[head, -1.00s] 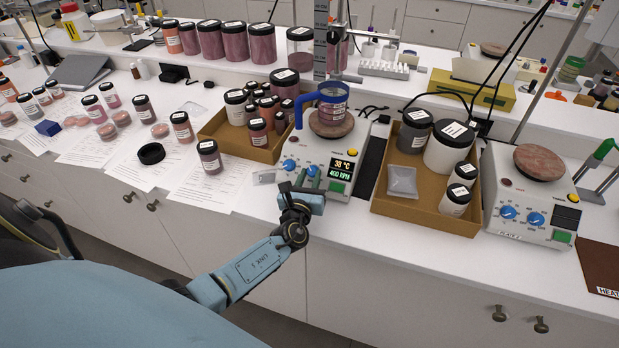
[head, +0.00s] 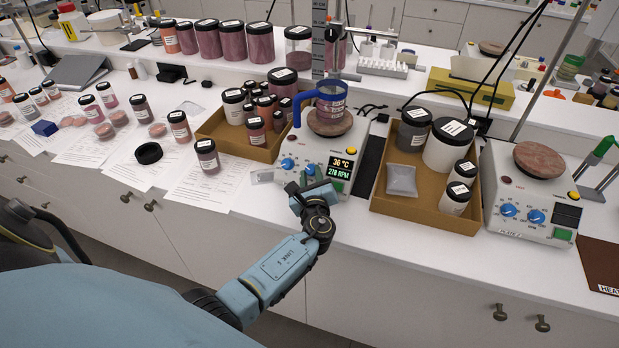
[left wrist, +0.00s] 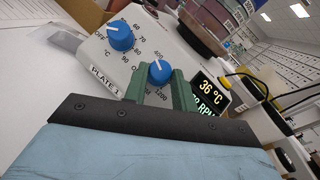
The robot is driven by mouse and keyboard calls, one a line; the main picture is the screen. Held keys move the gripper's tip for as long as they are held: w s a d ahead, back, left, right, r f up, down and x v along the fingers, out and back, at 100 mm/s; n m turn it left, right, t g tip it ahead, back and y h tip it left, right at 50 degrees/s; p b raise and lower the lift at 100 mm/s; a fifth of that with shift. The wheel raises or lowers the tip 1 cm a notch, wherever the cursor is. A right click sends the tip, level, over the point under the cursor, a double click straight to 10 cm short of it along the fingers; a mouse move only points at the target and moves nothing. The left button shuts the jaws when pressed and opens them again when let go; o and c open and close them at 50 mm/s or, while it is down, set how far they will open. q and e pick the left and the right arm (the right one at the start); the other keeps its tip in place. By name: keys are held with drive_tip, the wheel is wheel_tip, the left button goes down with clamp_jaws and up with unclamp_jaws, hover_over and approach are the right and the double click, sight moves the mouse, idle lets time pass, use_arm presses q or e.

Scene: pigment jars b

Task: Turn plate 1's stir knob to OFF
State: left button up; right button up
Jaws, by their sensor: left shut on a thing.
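Plate 1 (head: 330,147) is a white hotplate-stirrer with two blue knobs and a lit display (head: 343,167) reading 36 °C and 270 RPM. In the left wrist view, the stir knob (left wrist: 159,70) is the one with the 400 and 1200 marks, beside the display. The heat knob (left wrist: 120,36) is left of it, above the PLATE 1 label (left wrist: 104,79). My left gripper (head: 313,183) is at the front panel. Its green fingers (left wrist: 158,79) are shut on the stir knob, one on each side. The knob's pointer is hard to read. My right gripper is not in view.
A second hotplate (head: 527,205) is at the right. Papers and jars cover the left bench.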

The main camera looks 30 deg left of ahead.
use_arm(q)
drive_tip(key=n, duration=0.1)
drive_tip(key=n+g+y, duration=0.1)
drive_tip(key=n+g, duration=0.1)
drive_tip(key=shift+w+d+r+n, duration=0.1)
drive_tip(key=shift+w+d+n, duration=0.05)
drive_tip(key=shift+d+n, duration=0.15)
drive_tip(key=n+g, duration=0.1)
drive_tip(key=n, duration=0.1)
drive_tip(key=n+g+y+b, duration=0.1)
drive_tip(key=n+g, duration=0.1)
drive_tip(key=shift+w+r+g, duration=0.2)
drive_tip(key=shift+g, duration=0.1)
drive_tip(key=n+g, duration=0.2)
drive_tip(key=n, duration=0.1)
drive_tip(key=n+g, duration=0.1)
drive_tip(key=n, duration=0.1)
drive_tip(key=shift+w+r+g+h, duration=0.25)
drive_tip(key=shift+g+h, duration=0.15)
drive_tip(key=o, duration=1)
drive_tip(key=shift+r, duration=0.1)
